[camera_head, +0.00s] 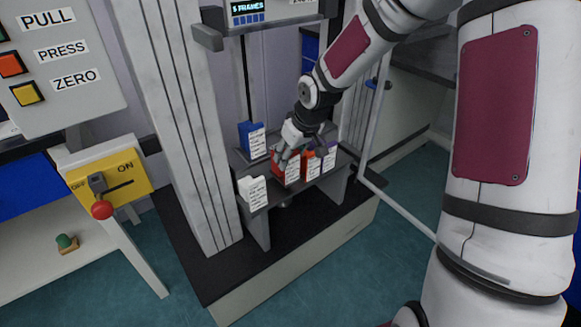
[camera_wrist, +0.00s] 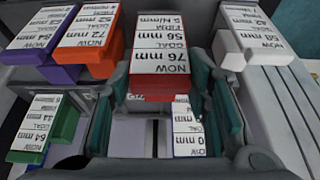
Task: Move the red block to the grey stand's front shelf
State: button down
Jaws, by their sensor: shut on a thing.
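The red block (camera_head: 291,174) is in my gripper (camera_head: 287,154), at the front of the grey stand (camera_head: 259,232). In the wrist view the red block (camera_wrist: 160,82) is between the two green-grey fingers, and its label reads NOW 76 mm, GOAL 56 mm, FIRM. My gripper (camera_wrist: 160,92) is shut on it. In the head view the block stands in line with the other front blocks, between the white block (camera_head: 253,193) and the orange block (camera_head: 312,167). I cannot tell whether its bottom touches the front shelf; its underside is hidden.
A purple block (camera_head: 329,158) stands right of the orange one. A blue block (camera_head: 251,140) stands farther back. A green block (camera_wrist: 50,135) shows in the wrist view. A pale column (camera_head: 185,120) rises at the left. The yellow switch box (camera_head: 108,178) is farther left.

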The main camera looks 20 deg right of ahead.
aim_at(293, 161)
jog(key=shift+w+f+b, duration=0.15)
jog(key=shift+f+b, duration=0.8)
jog(key=shift+f, duration=0.75)
jog(key=shift+f, duration=0.2)
jog(key=c, duration=0.9)
grip_release()
jog(key=shift+o, duration=0.2)
jog(key=p+v, duration=0.6)
jog(key=v, duration=0.6)
jog(key=s+r+m+g, duration=0.1)
jog(key=s+r, duration=0.3)
jog(key=s, duration=0.8)
jog(key=s+a+r+m+g+h, duration=0.1)
jog(key=s+r, duration=0.4)
jog(key=s, duration=0.8)
jog(key=s+a+r+m+g, duration=0.1)
jog(key=s+r, duration=0.4)
jog(key=s, duration=0.7)
jog(key=shift+s+m+g+h, duration=0.25)
jog(key=shift+m+g+h, duration=0.05)
jog(key=shift+m+g, duration=0.1)
